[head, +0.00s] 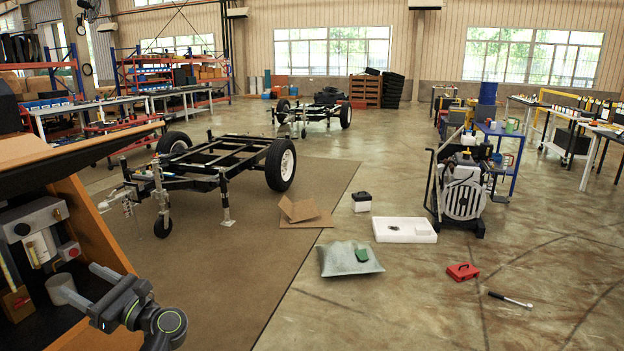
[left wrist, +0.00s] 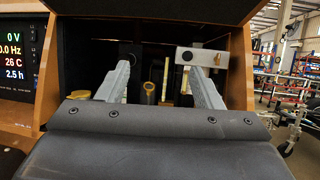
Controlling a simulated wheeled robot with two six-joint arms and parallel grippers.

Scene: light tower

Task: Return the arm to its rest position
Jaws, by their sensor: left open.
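My left gripper (head: 84,283) is at the lower left of the head view, in front of the open side of an orange cabinet (head: 92,222). In the left wrist view the two grey fingers (left wrist: 158,78) stand apart with nothing held between them. They point into the dark cabinet opening, where a brass-coloured fitting (left wrist: 149,92) shows between them, apart from both fingers as far as I can see. A metal block with a dark hole (left wrist: 203,57) is behind the right finger. My right gripper is in neither view.
A lit display (left wrist: 14,57) is left of the opening. A trailer frame (head: 215,160) stands on the brown mat (head: 235,250). A grey pillow-like bag (head: 345,262), white tray (head: 403,231), red case (head: 462,271) and a dark-handled tool (head: 510,299) lie on the floor. Floor between them is clear.

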